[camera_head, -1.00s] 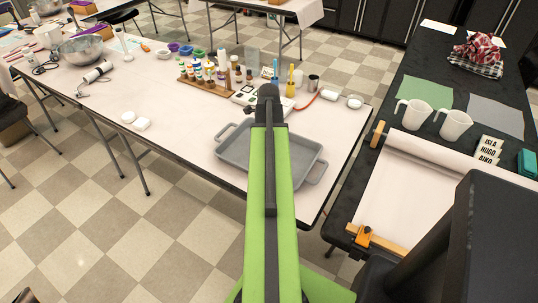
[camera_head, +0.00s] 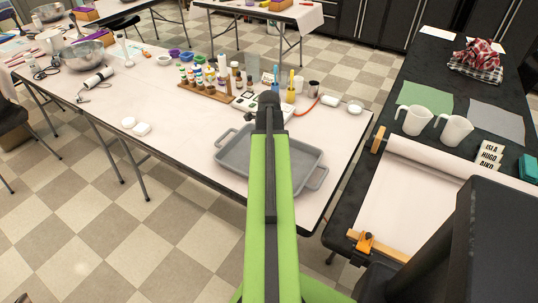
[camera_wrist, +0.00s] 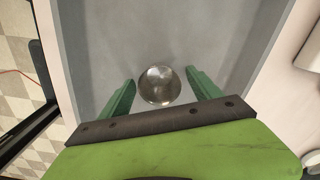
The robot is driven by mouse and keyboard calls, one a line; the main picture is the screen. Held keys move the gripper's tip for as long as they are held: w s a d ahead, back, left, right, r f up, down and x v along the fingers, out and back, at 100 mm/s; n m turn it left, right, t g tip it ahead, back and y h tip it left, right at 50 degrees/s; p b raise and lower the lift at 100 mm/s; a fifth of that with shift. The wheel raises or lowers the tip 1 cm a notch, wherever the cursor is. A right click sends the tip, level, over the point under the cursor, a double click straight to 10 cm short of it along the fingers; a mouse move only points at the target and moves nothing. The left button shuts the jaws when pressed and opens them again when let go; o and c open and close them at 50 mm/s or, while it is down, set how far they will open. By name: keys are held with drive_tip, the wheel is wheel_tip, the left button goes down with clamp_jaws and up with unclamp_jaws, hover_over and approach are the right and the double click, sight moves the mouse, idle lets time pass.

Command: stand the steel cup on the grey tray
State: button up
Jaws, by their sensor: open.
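The steel cup (camera_wrist: 160,86) shows in the wrist view as a shiny round shape seen from above, on the grey tray (camera_wrist: 190,30). It appears upright. My gripper (camera_wrist: 161,88) is open, with one green finger on each side of the cup and a visible gap to each. In the head view the tray (camera_head: 233,150) lies at the near right end of the pale table. My green arm reaches over it and hides the cup and my fingers there.
Two white jugs (camera_head: 413,119) stand on the dark table at right. The pale table left of the tray is mostly clear.

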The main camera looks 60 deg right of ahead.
wheel_tip(320, 180, up, 12)
drive_tip(key=p, duration=1.1)
drive_tip(key=w+a+n, duration=0.8)
drive_tip(key=w+a, duration=0.1)
drive_tip(key=a, duration=0.3)
drive_tip(key=w+a+n, duration=0.8)
drive_tip(key=w+a, duration=0.1)
drive_tip(key=a, duration=0.4)
drive_tip(key=w+a+n, duration=0.2)
drive_tip(key=a+n, duration=0.6)
drive_tip(key=a, duration=0.5)
drive_tip(key=w+a+n, duration=0.2)
drive_tip(key=a+n, duration=0.5)
drive_tip(key=a, duration=0.6)
drive_tip(key=shift+a+n, duration=0.15)
drive_tip(key=shift+n, duration=0.25)
drive_tip(key=shift+c, duration=0.3)
